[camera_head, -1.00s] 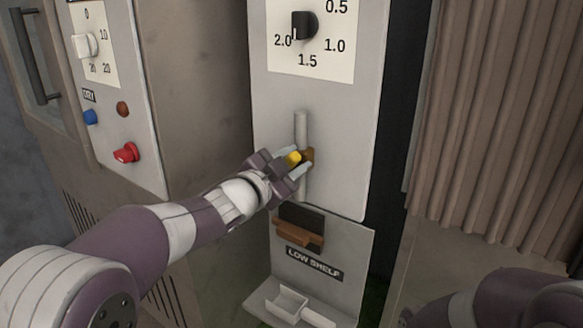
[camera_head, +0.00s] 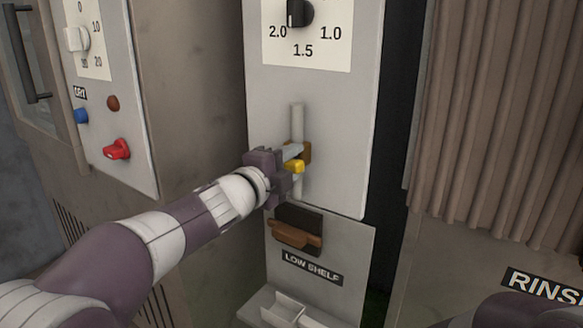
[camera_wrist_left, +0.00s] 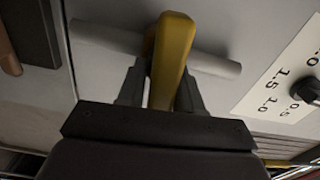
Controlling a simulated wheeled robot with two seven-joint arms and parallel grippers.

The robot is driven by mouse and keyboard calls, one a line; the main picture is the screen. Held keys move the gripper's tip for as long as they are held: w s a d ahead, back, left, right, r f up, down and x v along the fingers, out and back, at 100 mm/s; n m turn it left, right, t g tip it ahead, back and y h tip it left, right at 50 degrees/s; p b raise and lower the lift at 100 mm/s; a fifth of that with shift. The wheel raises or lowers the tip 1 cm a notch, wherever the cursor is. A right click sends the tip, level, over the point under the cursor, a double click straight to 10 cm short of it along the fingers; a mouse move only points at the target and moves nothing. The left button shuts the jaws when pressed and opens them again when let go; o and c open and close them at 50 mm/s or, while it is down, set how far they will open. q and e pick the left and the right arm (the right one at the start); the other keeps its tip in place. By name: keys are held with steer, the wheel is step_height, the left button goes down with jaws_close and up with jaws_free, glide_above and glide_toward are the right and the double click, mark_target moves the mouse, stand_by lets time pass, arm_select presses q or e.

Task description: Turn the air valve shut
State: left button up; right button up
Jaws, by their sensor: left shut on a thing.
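The air valve has a yellow lever (camera_head: 294,166) and a brown body (camera_head: 306,152) on a pale upright pipe (camera_head: 297,118), fixed to the grey panel. My left gripper (camera_head: 291,160) reaches it from the left and is shut on the lever. In the left wrist view the yellow lever (camera_wrist_left: 173,58) sits between the fingers (camera_wrist_left: 160,90) and lies across the pipe (camera_wrist_left: 105,36). The gripper hides part of the lever and valve body. My right gripper is not in view; only a piece of my right arm shows at bottom right.
A dial (camera_head: 299,14) is above the valve. Below are a dark block with a brown handle (camera_head: 296,236) and a low shelf with a white tray (camera_head: 283,308). A red knob (camera_head: 117,149) and blue button (camera_head: 81,115) are on the left panel. A ribbed curtain (camera_head: 495,110) hangs at right.

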arm_select(q)
steer(key=shift+f+m, duration=0.15)
steer(key=shift+m, duration=0.45)
steer(key=o, duration=0.8)
steer(key=shift+w, duration=0.1)
steer(key=p+v, duration=0.2)
steer(key=v, duration=1)
steer(key=shift+s+a+p, duration=0.2)
steer(key=shift+s+p, duration=0.1)
steer(key=shift+s, duration=0.05)
